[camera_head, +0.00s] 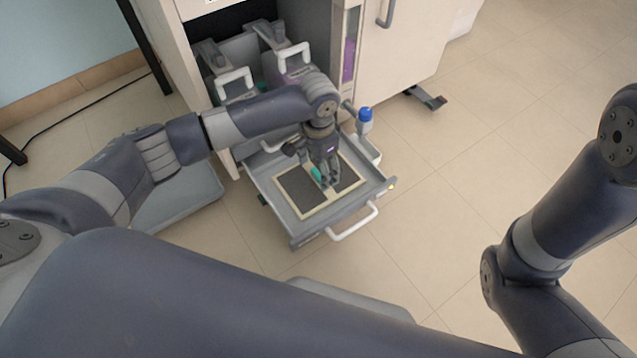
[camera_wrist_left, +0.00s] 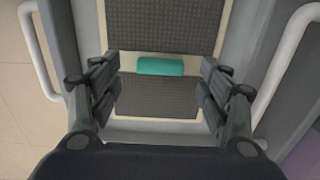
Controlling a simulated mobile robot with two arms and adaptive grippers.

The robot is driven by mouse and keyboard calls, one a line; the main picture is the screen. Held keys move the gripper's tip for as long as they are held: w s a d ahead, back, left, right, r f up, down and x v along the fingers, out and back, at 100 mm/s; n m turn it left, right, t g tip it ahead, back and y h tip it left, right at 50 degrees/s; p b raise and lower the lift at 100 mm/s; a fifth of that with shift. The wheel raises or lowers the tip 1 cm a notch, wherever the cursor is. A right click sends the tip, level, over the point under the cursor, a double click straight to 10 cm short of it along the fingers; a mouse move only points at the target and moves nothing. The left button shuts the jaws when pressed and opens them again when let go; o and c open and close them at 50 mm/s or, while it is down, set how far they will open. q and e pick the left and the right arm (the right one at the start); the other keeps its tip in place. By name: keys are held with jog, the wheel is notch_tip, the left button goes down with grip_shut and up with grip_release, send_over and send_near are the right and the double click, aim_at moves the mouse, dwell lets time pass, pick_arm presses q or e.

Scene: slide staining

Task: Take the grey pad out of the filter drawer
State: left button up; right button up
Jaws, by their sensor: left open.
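The grey pad (camera_head: 301,188) lies flat in the open filter drawer (camera_head: 292,230). It has dark mesh panels in a cream frame, with a teal grip (camera_head: 317,174) across its middle. In the left wrist view the pad (camera_wrist_left: 158,97) shows below the teal grip (camera_wrist_left: 160,66). My left gripper (camera_head: 325,180) points down over the middle of the pad and hides part of it. In the left wrist view the left gripper (camera_wrist_left: 160,84) is open, its fingers on either side of the teal grip with gaps between. My right gripper is not in view.
The drawer's white handle (camera_head: 352,223) faces the front. Behind are grey bins with white handles (camera_head: 235,78) in the cabinet (camera_head: 392,55). A blue-capped bottle (camera_head: 365,121) stands beside the drawer. A grey tray (camera_head: 180,203) lies to the left.

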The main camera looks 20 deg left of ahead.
pick_arm(q)
notch_tip(320, 180, down, 2)
jog(key=shift+f+b, duration=0.1)
jog(key=shift+b, duration=0.45)
jog(key=c, duration=1.2)
jog(key=shift+r, duration=0.2)
